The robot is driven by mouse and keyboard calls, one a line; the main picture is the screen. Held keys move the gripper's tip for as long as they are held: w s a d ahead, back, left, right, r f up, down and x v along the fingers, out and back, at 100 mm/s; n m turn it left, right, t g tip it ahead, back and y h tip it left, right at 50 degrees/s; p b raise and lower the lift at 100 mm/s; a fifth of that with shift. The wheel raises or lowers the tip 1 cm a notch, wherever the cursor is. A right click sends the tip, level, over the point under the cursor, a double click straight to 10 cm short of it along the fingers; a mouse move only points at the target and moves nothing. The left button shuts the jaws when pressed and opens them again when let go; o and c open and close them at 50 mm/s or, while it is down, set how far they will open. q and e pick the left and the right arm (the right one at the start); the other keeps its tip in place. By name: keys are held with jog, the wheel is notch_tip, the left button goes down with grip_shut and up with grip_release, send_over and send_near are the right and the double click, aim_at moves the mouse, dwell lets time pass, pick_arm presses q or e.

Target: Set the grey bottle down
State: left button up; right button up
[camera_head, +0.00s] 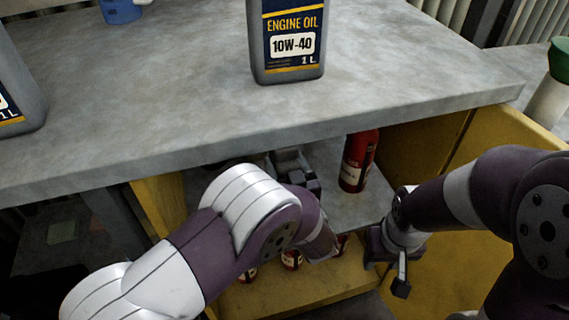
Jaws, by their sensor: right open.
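A grey bottle (288,45) with a dark blue "ENGINE OIL 10W-40" label stands upright on the grey worktop, its top cut off by the frame. Part of a second grey bottle (22,75) shows at the left edge. My right gripper (388,265) is open and empty, below the worktop's front edge beside the open cabinet, apart from both bottles. My left arm reaches across the cabinet opening. I cannot make out its gripper clearly; a dark grey form (293,165) shows behind the arm, and I cannot tell what it is.
The worktop (150,100) is clear between the bottles. A blue container (121,10) stands at the back. Below, the yellow cabinet holds a red bottle (357,160) on a grey shelf, with several red items lower down. Its yellow door (500,135) stands open at right.

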pick_arm(q)
jog(key=o, duration=0.3)
jog(key=shift+r, duration=0.1)
jog(key=shift+s+d+r, duration=0.1)
jog(key=shift+s+r, duration=0.05)
jog(key=p+v, duration=0.3)
jog(key=v, duration=0.8)
jog(key=shift+s+p, duration=0.35)
jog(key=shift+d, duration=0.1)
